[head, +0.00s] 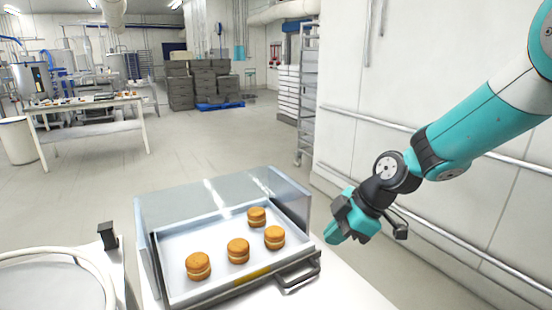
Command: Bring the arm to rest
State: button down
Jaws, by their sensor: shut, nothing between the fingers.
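My arm comes in from the right edge in the head view, teal and white with dark joints. My gripper (334,238) is at its lower end, pointing down and left. Its fingers are together and nothing shows in them. It is apart from the tray, to the right of the tray's right side and above the edge of the white table.
A metal tray (181,287) with a clear cover (215,197) and a dark front handle (300,277) holds several filled rounds (238,251). The white table (345,292) is bare at right. A wall with rails (450,235) stands close behind my arm.

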jog(key=s+r+m, duration=0.3)
jog(key=s, duration=0.5)
jog(key=s+d+r+m+g+h, duration=0.1)
jog(key=s+r+m, duration=0.2)
jog(key=s, duration=0.6)
jog(key=s+r+m+h, duration=0.1)
jog(key=s+r+m, duration=0.2)
jog(key=s+m, duration=0.2)
jog(key=s, duration=0.3)
jog(key=shift+s+d+r+g, duration=0.25)
jog(key=shift+d+r+g, duration=0.05)
jog(key=shift+a, duration=0.1)
